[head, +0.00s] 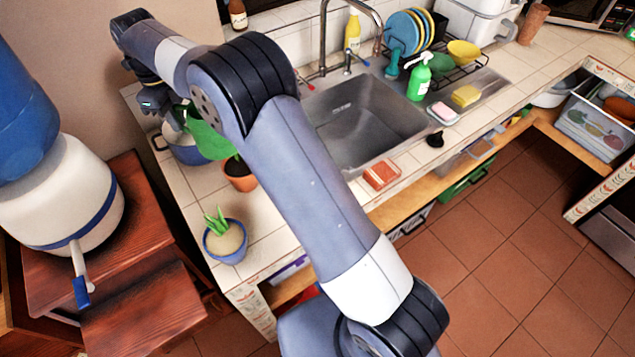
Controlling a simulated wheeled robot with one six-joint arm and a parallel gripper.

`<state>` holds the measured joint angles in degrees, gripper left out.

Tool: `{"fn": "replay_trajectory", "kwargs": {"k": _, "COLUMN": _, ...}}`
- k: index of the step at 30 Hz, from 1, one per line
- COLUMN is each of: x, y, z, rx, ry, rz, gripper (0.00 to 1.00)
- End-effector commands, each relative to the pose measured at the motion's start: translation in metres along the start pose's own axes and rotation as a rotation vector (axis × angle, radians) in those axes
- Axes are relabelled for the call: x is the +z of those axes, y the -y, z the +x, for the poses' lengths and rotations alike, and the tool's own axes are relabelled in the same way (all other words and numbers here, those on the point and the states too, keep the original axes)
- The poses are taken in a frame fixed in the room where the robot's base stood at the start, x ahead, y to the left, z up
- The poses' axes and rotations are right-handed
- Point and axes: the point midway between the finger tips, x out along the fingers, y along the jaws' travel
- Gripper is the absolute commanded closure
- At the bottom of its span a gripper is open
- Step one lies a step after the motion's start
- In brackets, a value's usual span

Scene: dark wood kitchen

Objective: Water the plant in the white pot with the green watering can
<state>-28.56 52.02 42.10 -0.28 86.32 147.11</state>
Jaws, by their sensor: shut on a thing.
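The green watering can (210,138) shows in part at the left end of the counter, beside my arm's elbow. My gripper (160,108) is at the upper left, shut on the can, though the fingers and the grip itself are hard to make out. My arm covers part of the can. A small plant in a terracotta pot (241,183) stands just below the can, partly behind my arm.
A blue and white pot (188,153) stands under the can. A blue pot with a spiky plant (226,246) is near the counter's front edge. The sink (370,125) lies right of my arm. A blue and white dispenser (70,190) stands at left on a wooden stand (150,310).

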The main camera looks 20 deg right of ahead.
Motion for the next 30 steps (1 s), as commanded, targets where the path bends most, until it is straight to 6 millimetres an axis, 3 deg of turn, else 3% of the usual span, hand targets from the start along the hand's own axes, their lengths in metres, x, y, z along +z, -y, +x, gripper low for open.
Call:
{"fn": "replay_trajectory", "kwargs": {"k": 14, "x": -0.009, "y": 0.000, "z": -0.018, "rx": -0.002, "ry": 0.104, "rz": 0.001, "gripper": 1.00}}
{"fn": "replay_trajectory", "kwargs": {"k": 30, "x": -0.041, "y": 0.001, "z": -0.046, "rx": -0.002, "ry": 0.403, "rz": 0.001, "gripper": 1.00}}
